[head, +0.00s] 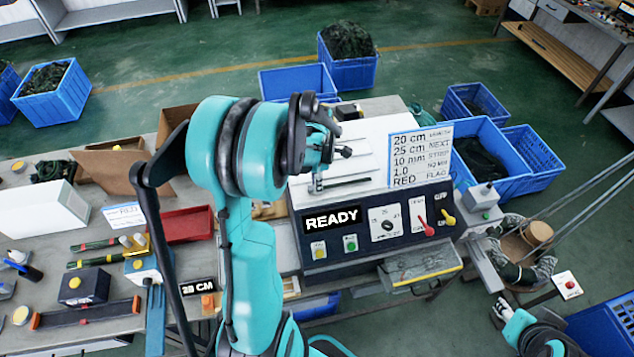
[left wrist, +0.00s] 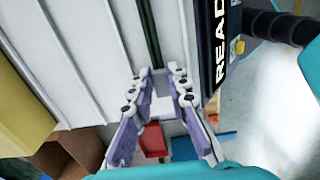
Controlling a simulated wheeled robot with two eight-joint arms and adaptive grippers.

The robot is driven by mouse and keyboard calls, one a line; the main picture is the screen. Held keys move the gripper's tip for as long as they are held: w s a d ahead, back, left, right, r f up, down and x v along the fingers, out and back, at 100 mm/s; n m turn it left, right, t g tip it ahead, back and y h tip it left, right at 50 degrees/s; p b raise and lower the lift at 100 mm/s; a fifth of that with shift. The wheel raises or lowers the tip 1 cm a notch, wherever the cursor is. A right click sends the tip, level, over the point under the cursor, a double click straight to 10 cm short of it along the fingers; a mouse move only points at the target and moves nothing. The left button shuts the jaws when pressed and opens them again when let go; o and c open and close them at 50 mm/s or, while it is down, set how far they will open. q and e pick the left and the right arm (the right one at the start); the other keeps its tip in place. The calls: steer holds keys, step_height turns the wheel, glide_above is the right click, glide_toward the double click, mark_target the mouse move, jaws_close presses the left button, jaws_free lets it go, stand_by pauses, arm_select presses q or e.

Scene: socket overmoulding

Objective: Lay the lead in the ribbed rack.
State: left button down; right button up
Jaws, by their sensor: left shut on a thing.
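A dark green lead (head: 347,182) lies along the white ribbed rack (head: 357,135) behind the READY panel. My left gripper (head: 316,186) is at the lead's left end and is shut on it. In the left wrist view the lead (left wrist: 152,35) runs away from between the fingertips (left wrist: 159,77), parallel to the raised ribs of the rack (left wrist: 88,55). I cannot tell whether the lead touches the rack floor. My right gripper (head: 500,308) is at the lower right, away from the rack; its jaws are too small to judge.
The READY machine (head: 375,225) with knobs and levers stands in front of the rack. A lettered sign (head: 420,157) stands at the rack's right end. A red tray (head: 188,225), green leads (head: 95,245) and small boxes crowd the table's left. Blue crates (head: 480,150) stand behind right.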

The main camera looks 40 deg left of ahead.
arm_select(q)
steer(key=c, duration=1.4)
jaws_free()
step_height(320, 180, up, 12)
steer(key=s+d+f+m+t+b, duration=0.3)
steer(key=d+f+m+b, duration=0.6)
steer(key=m, duration=0.5)
steer(key=s+d+f+m+t+b, duration=0.4)
steer(key=s+d+f+m+b, duration=0.2)
steer(key=d+f+m+b, duration=0.4)
step_height(320, 180, down, 2)
steer(key=m+b, duration=0.3)
steer(key=m, duration=0.1)
steer(key=shift+d, duration=0.3)
